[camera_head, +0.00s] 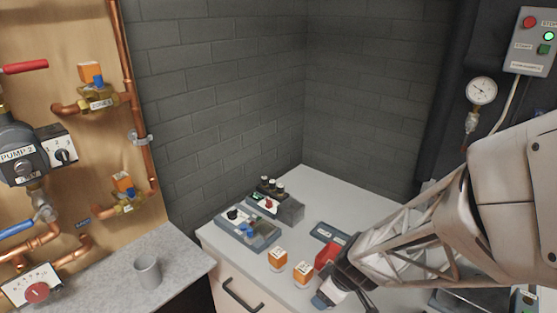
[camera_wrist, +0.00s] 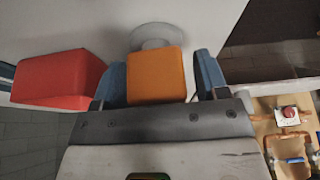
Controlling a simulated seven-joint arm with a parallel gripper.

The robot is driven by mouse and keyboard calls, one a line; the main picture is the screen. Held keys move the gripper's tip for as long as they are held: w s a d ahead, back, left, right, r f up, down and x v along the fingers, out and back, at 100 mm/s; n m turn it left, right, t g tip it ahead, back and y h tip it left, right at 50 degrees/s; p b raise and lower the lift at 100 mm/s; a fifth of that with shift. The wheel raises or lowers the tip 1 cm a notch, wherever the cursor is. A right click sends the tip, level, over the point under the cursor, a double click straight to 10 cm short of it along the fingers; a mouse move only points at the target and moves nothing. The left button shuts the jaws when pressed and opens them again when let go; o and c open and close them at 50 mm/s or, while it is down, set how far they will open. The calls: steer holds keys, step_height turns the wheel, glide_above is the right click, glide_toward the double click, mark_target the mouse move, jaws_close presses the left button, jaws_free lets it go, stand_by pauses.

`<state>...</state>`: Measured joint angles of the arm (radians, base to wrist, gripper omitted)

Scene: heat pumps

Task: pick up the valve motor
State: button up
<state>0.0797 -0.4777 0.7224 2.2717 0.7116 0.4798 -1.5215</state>
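Two small orange-and-white valve motors stand on the white cabinet top in the head view, one (camera_head: 277,258) to the left and one (camera_head: 303,273) nearer my gripper (camera_head: 326,297). In the wrist view, an orange motor (camera_wrist: 157,77) sits between my two blue fingertips, with a pale round shape behind it. The left finger looks close to its side, and a gap shows on the right. My gripper is open around it. The motor's lower part is hidden from the wrist camera.
A red block (camera_head: 326,256) stands close beside my gripper; it also shows left of the fingers in the wrist view (camera_wrist: 58,80). A grey cup (camera_head: 147,272) stands on the left counter. The pump board is at left.

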steer(key=c, duration=0.9)
steer(key=shift+r, duration=0.1)
steer(key=shift+r, duration=0.8)
steer(key=shift+s+r, duration=0.1)
steer(key=shift+r, duration=0.85)
steer(key=s+r, duration=0.1)
steer(key=s, duration=1.4)
steer(key=shift+s+d+r, duration=0.15)
steer(key=shift+s+d, duration=0.2)
steer(key=shift+w, duration=0.15)
